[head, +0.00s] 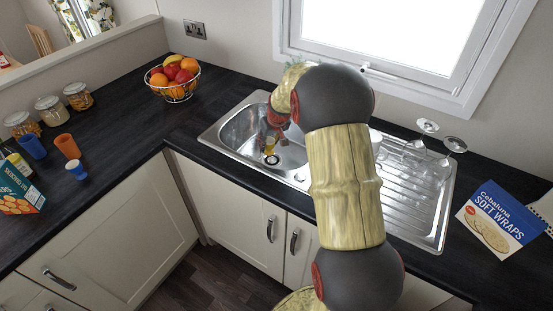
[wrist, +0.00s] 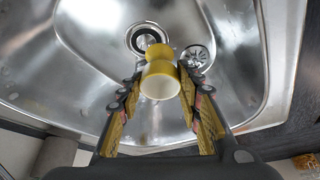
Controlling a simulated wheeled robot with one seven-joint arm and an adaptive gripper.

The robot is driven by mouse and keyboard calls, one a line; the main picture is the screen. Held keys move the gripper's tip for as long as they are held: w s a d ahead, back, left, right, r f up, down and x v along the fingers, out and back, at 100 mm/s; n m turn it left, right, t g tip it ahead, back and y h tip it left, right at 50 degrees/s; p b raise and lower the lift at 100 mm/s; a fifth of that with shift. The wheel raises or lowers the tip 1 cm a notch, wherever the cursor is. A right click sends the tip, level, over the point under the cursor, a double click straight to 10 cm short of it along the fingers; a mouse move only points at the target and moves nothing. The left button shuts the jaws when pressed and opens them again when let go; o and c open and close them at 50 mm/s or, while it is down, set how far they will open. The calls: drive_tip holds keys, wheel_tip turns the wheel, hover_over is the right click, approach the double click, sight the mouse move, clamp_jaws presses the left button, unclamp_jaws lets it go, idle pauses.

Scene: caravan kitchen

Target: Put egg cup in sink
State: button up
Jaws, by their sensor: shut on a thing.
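A yellow egg cup with a white inside (wrist: 160,78) is between the fingers of my gripper (wrist: 160,95) in the wrist view. The fingers are shut on it. The metal sink bowl (wrist: 85,65) lies below, with its round drain (wrist: 146,38) partly hidden behind the egg cup. In the head view my gripper (head: 272,145) reaches down over the sink bowl (head: 238,128), and the egg cup (head: 271,158) shows small and yellowish at the fingertips. I cannot tell whether the egg cup touches the sink floor.
Upturned glasses (head: 428,126) stand by the draining board (head: 415,195) right of the bowl. A fruit basket (head: 174,90) sits at the back left. Blue and orange cups (head: 67,146) and jars (head: 48,110) stand on the left counter. A soft wraps packet (head: 492,220) lies at the right.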

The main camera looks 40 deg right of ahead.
wheel_tip(320, 180, down, 10)
drive_tip(key=b, duration=0.3)
drive_tip(key=shift+r, duration=0.25)
drive_tip(key=shift+f, duration=0.2)
drive_tip(key=o, duration=1.2)
drive_tip(key=shift+o, duration=0.3)
drive_tip(key=shift+r, duration=0.1)
